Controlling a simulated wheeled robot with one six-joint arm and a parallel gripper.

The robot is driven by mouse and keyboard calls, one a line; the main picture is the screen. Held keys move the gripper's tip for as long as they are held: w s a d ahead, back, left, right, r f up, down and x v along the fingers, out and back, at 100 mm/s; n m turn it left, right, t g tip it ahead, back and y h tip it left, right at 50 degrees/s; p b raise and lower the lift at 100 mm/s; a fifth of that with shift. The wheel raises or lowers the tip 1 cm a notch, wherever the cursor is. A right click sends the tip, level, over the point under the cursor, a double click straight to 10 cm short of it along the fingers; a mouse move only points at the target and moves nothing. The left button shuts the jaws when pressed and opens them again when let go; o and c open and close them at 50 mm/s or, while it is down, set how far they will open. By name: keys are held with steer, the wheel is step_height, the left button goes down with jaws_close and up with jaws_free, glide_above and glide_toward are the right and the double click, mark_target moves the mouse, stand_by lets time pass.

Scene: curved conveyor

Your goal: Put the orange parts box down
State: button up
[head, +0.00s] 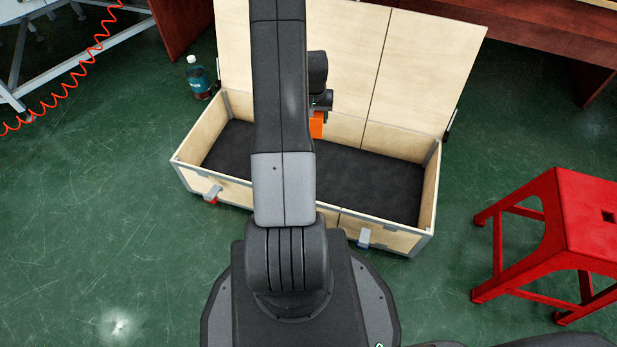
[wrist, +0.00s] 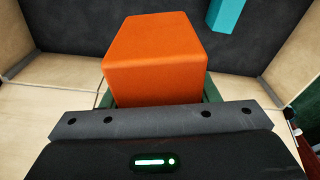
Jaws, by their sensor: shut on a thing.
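The orange parts box (wrist: 158,50) is held by my gripper (wrist: 158,95), which is shut on it; only slivers of the fingers show at its sides. In the head view a small part of the orange parts box (head: 317,125) shows beside my arm, over the open wooden chest (head: 190,143). The wrist view looks into the chest, with its dark lining (wrist: 80,25) beyond the box. The underside of the box is hidden, so I cannot tell whether it touches the lining.
A cyan block (wrist: 228,14) lies on the dark lining in the wrist view; my arm hides it in the head view. The chest's raised lid (head: 425,70) stands behind. A bottle (head: 198,80) stands left and a red stool (head: 590,215) right. The right half of the lining is clear.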

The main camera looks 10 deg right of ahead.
steer(key=s+d+f+m+b, duration=0.1)
steer(key=s+d+f+b, duration=0.1)
steer(key=f, duration=0.8)
steer(key=s+d+f+m+b, duration=0.1)
steer(key=d+f+b, duration=0.3)
steer(key=f, duration=0.7)
steer(key=s+d+f+b, duration=0.3)
steer(key=d+f, duration=0.3)
steer(key=f, duration=0.5)
steer(key=shift+s+f+m, duration=0.2)
steer(key=shift+s+m, duration=0.2)
steer(key=shift+s, duration=0.2)
steer(key=shift+f, duration=0.15)
steer(key=o, duration=1.2)
steer(key=r+p, duration=0.1)
steer(key=r, duration=0.3)
steer(key=s+r+p, duration=0.1)
steer(key=r, duration=0.3)
steer(key=r+p, duration=0.2)
steer(key=r, duration=0.2)
steer(key=shift+s+a+r, duration=0.1)
steer(key=shift+s+a, duration=0.1)
steer(key=shift+a, duration=0.15)
